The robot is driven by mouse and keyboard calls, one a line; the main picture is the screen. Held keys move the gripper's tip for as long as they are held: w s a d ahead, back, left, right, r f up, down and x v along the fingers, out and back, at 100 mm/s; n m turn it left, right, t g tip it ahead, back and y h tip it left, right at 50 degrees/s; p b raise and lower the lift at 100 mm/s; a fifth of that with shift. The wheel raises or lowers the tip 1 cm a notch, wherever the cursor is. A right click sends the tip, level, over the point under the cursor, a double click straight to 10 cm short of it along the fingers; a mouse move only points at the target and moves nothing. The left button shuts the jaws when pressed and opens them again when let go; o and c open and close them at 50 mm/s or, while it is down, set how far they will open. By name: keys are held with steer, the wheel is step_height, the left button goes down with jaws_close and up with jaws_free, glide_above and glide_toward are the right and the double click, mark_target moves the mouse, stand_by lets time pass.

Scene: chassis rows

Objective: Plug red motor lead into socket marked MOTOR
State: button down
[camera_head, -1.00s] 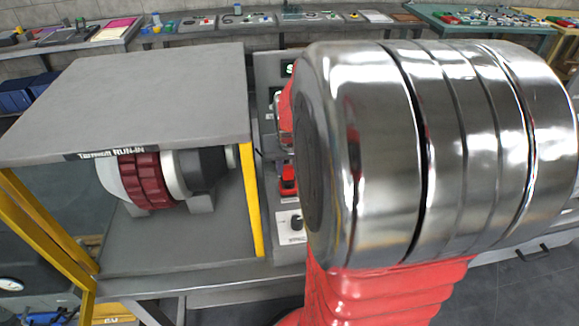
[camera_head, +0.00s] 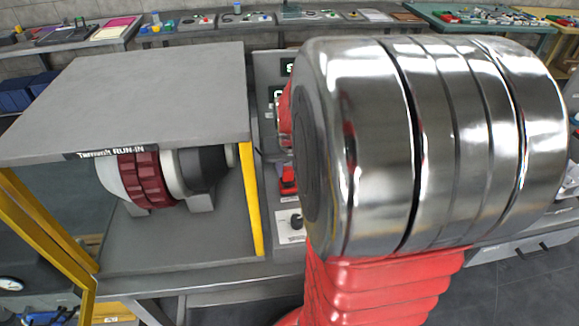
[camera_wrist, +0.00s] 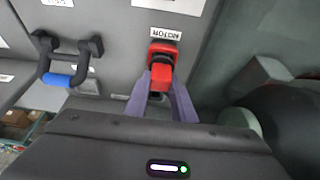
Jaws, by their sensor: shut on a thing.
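In the wrist view, a red plug-like body (camera_wrist: 161,74) sits between the two purple fingertips of my gripper (camera_wrist: 160,92), which is shut on it. Just beyond it is a red socket-like part (camera_wrist: 164,49) on the grey panel. The white MOTOR label (camera_wrist: 166,33) beside it appears upside down. The red parts overlap in this view, so I cannot tell how deep the plug is in. In the head view, my large metal wrist hides the gripper and the MOTOR label.
A U-shaped black handle with a blue sleeve (camera_wrist: 60,79) stands left on the panel in the wrist view. A dark rounded body (camera_wrist: 285,120) is at right. In the head view, the run-in stand (camera_head: 150,95) with yellow posts is left of the panel (camera_head: 268,215).

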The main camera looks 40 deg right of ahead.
steer(key=shift+f, duration=0.7)
steer(key=c, duration=1.4)
jaws_free()
steer(key=shift+r, duration=0.15)
steer(key=v, duration=1.3)
steer(key=shift+s+r, duration=0.2)
